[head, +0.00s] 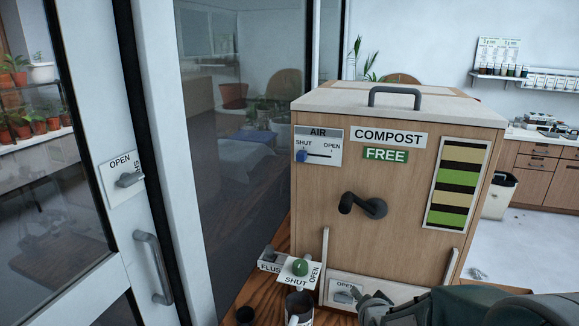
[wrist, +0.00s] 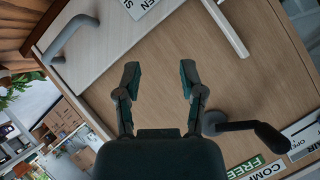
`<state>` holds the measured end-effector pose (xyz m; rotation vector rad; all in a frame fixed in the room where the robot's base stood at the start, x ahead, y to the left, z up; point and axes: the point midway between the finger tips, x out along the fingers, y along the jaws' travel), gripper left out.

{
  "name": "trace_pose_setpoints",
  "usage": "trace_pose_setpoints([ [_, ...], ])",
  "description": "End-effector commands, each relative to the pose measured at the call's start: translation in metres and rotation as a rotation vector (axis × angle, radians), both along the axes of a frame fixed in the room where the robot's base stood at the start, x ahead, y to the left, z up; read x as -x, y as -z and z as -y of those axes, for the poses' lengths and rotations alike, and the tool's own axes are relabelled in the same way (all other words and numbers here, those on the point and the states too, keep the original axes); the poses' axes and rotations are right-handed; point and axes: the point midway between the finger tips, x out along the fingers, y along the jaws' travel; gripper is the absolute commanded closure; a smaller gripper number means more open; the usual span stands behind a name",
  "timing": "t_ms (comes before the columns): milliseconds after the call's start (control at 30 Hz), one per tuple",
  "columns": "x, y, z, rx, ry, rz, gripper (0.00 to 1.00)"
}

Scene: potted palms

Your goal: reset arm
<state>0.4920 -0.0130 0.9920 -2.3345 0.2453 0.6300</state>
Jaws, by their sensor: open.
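My gripper (wrist: 160,80) is open and empty in the wrist view, its two fingers apart in front of the wooden face of the compost box (wrist: 239,67). In the head view my arm comes in from the lower right, low before the compost box (head: 310,195). The gripper's fingertips are hard to make out there. The box's black crank handle (head: 364,205) sticks out of its front; it also shows right of the gripper in the wrist view (wrist: 246,128). Nothing is held between the fingers.
A green knob (head: 300,267) on a shut/open plate sits at the box's lower left, with a dark cup (head: 299,306) below. An AIR slider (head: 302,156) is at its shut end. A glass door with a handle (head: 153,267) stands left. Open floor (head: 530,250) lies right.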

Motion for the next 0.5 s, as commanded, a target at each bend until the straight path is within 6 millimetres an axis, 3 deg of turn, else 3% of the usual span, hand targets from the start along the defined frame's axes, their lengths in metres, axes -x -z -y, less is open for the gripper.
trace_pose_setpoints([
  [33, 0.009, -0.015, 0.000, 0.041, -0.018, -0.021, 0.49],
  [267, 0.061, -0.055, -0.002, 0.219, -0.128, -0.179, 0.49],
  [500, 0.133, -0.089, -0.006, 0.374, -0.284, -0.337, 0.49],
])
